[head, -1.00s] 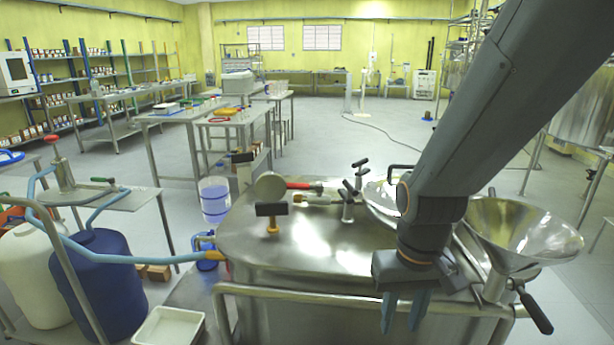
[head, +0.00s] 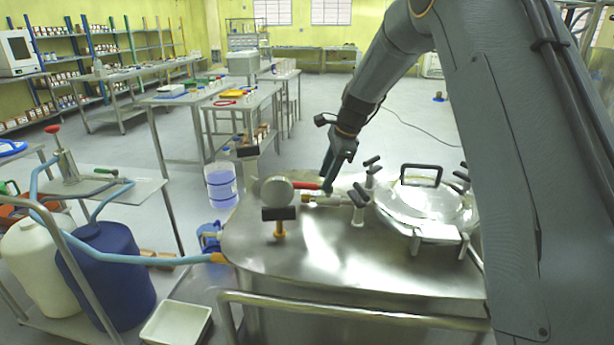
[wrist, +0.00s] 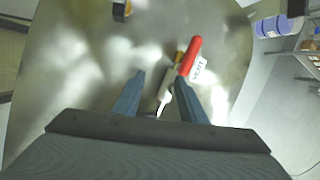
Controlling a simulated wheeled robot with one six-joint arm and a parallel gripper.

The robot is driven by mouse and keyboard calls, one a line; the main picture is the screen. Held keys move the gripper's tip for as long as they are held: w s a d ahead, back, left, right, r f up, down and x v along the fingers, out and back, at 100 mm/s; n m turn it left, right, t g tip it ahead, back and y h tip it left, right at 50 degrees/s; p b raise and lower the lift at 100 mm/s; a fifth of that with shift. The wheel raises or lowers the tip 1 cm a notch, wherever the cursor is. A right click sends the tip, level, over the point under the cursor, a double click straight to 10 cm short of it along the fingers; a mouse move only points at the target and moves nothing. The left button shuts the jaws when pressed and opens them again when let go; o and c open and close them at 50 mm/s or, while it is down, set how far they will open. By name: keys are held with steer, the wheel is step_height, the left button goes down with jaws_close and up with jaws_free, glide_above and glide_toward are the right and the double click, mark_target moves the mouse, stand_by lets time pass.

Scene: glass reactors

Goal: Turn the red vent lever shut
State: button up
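The red vent lever (head: 306,186) lies roughly level on top of the steel reactor lid (head: 320,245), beside a round gauge (head: 277,190). In the wrist view its red handle (wrist: 190,56) points up and slightly right, with a white VENT tag (wrist: 198,70) beside it. My gripper (head: 326,184) is over the lid at the lever's right end, pointing down. In the wrist view my gripper (wrist: 160,76) is open. The red handle is just beyond the right fingertip. Metal valve parts (wrist: 165,95) show between the fingers; contact cannot be told.
A black-handled valve (head: 358,200) and a round hatch (head: 425,205) stand right of the lever. A black T-handle (head: 279,215) is in front of the gauge. A steel rail (head: 350,309) runs along the front. A blue hose (head: 150,260) reaches the lid's left side.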

mark_target(306, 184)
steer(key=w+a+m, duration=0.3)
steer(key=w, duration=0.3)
steer(key=shift+y, duration=0.3)
steer(key=shift+p+x, duration=1.45)
steer(key=shift+x, duration=1.85)
steer(key=shift+a, duration=0.2)
steer(key=shift+c, duration=0.3)
jaws_close()
